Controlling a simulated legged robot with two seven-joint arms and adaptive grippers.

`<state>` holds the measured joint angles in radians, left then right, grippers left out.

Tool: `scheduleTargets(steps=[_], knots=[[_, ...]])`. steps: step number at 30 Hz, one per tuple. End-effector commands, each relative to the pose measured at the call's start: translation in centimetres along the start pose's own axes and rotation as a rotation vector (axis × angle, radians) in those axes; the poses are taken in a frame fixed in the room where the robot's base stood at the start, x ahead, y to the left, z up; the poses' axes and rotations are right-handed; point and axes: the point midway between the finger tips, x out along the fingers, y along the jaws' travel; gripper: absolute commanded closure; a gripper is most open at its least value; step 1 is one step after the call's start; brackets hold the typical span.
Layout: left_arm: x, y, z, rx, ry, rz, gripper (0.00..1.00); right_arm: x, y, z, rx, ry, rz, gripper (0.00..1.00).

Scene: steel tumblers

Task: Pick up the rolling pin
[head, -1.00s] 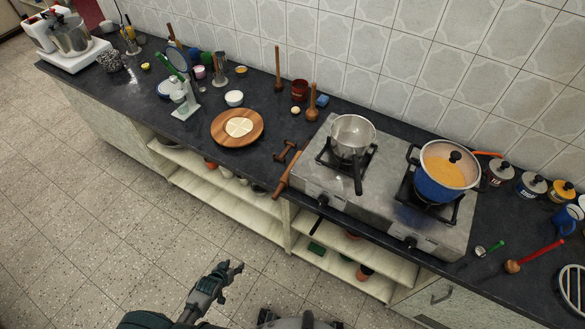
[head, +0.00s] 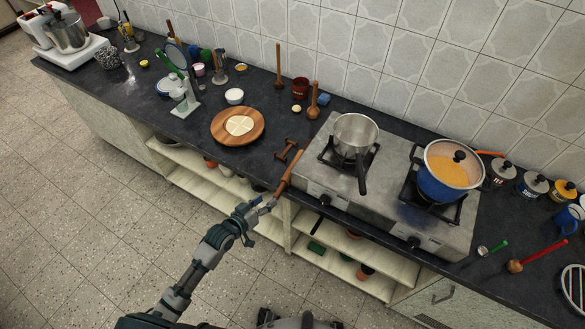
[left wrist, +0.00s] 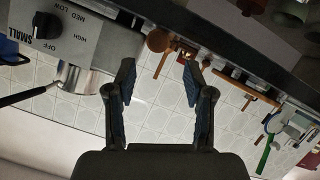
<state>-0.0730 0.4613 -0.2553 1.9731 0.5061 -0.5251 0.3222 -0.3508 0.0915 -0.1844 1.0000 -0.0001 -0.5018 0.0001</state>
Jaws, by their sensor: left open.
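The rolling pin (head: 289,172) is a brown wooden rod on the dark counter, lying against the left side of the stove. Its near end reaches the counter's front edge. My left gripper (head: 262,203) is open and empty, just in front of the counter edge and close to that near end. In the left wrist view my two fingers (left wrist: 158,72) stand apart. A round brown wooden end (left wrist: 159,40) appears beyond and between them at the counter edge; it looks like the pin's end, and the rest is hidden. My right gripper is not in view.
The stove (head: 318,180) carries a steel pot (head: 355,130) with a dark handle and a blue pot (head: 437,186). A small dark wooden tool (head: 287,151) lies just left of the pin. A round wooden board (head: 224,138) lies further left. Open shelves (head: 225,186) are below the counter.

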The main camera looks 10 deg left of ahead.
Motion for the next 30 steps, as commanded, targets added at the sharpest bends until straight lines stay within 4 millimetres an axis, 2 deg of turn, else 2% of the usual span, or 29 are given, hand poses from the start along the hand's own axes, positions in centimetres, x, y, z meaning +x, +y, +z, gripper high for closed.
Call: scheduleTargets(steps=[3,7,11,14,18,26,27,30], knots=[[2.0,0.2,0.0,0.000,0.001,0.001,0.47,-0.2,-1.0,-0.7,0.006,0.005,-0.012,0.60],[2.9,0.4,0.0,0.003,-0.001,0.000,0.47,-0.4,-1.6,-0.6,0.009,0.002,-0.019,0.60],[4.3,0.1,0.1,0.002,0.000,0.000,0.47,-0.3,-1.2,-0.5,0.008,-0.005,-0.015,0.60],[6.0,-0.5,0.1,0.001,0.000,0.000,0.47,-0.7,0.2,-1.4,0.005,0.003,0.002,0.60],[7.6,-0.5,0.2,-0.001,0.000,0.001,0.47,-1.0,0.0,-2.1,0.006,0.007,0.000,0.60],[7.9,-0.5,0.1,0.000,0.001,0.001,0.47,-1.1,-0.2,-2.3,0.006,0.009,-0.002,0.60],[7.9,-0.5,0.1,0.001,0.001,0.001,0.52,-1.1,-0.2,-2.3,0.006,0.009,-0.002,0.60],[7.9,-0.4,0.1,0.001,0.000,0.001,0.77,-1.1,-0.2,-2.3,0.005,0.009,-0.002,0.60]])
